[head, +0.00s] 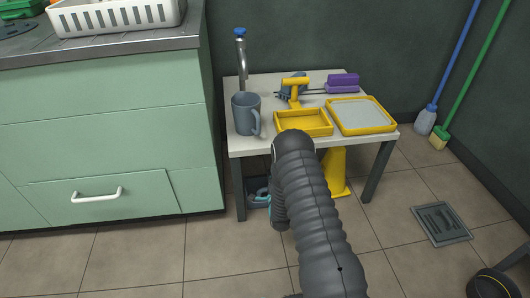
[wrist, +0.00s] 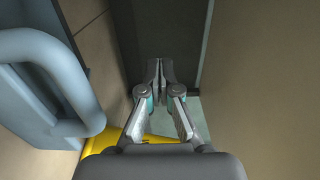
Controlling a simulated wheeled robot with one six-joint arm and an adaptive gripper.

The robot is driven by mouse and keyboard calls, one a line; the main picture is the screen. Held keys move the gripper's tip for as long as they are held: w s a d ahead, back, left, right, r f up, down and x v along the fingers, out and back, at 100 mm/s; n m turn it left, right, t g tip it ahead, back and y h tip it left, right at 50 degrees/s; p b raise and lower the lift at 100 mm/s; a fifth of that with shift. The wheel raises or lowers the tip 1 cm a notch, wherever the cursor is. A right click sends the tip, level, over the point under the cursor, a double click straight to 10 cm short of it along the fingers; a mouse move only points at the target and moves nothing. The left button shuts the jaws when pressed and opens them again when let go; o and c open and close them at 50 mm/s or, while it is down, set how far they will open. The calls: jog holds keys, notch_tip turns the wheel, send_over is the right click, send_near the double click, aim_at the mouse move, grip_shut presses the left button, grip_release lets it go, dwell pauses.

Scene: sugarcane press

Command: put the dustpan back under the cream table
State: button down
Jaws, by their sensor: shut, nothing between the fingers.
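The cream table (head: 268,147) stands beside the green cabinet. A blue-grey piece with a loop handle (wrist: 55,78), likely the dustpan, fills the left of the wrist view, close to my gripper and apart from its fingers. In the head view, a small blue-grey shape (head: 256,203) shows under the table's left side, partly hidden by my arm; I cannot tell its outline. My gripper (wrist: 160,68) is shut and empty, its fingertips together in front of a dark upright surface. In the head view my arm hides most of it, low at the table's front left.
On the table are a grey mug (head: 246,114), a yellow tray (head: 303,123), a yellow-framed tray (head: 361,114) and purple blocks (head: 342,82). A yellow piece (head: 336,172) stands under the table. A floor drain (head: 441,224) lies right. Open tiles lie in front.

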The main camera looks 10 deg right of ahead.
jog(key=w+b, duration=0.1)
jog(key=w, duration=1.4)
